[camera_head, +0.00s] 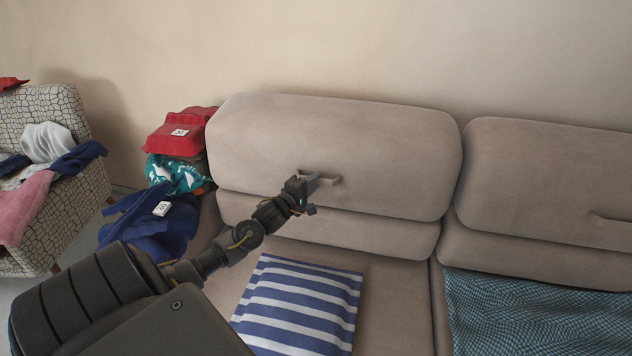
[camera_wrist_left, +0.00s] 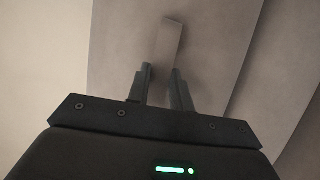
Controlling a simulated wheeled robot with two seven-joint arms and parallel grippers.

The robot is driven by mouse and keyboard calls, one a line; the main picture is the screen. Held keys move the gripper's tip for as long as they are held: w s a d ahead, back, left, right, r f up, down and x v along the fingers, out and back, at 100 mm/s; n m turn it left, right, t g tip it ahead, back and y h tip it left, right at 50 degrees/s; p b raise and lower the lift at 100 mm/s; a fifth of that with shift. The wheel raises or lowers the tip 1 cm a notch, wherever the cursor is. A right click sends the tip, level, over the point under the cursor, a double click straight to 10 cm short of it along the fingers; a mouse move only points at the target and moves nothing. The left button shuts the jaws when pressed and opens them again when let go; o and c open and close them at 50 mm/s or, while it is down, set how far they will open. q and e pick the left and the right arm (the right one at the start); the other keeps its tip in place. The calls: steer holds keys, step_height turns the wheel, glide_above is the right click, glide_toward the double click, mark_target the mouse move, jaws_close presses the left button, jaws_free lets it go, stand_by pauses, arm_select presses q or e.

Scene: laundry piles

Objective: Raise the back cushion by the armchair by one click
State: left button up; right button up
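The back cushion by the armchair (camera_head: 335,135) is the left beige one on the sofa, above a lower backrest part. Its handle (camera_head: 328,179), a short beige loop, sits low on its front. My left gripper (camera_head: 309,185) is at the left end of this handle. In the left wrist view the handle (camera_wrist_left: 169,42) lies just ahead of my left gripper (camera_wrist_left: 160,72), in line with the gap between its fingers. The fingers stand apart. I cannot tell whether the handle reaches between them. My right gripper is not in view.
The patterned armchair (camera_head: 65,215) with clothes stands at left. Folded red (camera_head: 182,131), teal (camera_head: 175,174) and blue (camera_head: 155,228) laundry lies at the sofa's left end. A striped cushion (camera_head: 298,308) and a checked blanket (camera_head: 535,315) lie on the seat. A second back cushion (camera_head: 550,180) is at right.

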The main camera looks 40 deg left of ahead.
arm_select(q)
steer(key=shift+w, duration=0.9)
steer(key=shift+c, duration=0.2)
jaws_close()
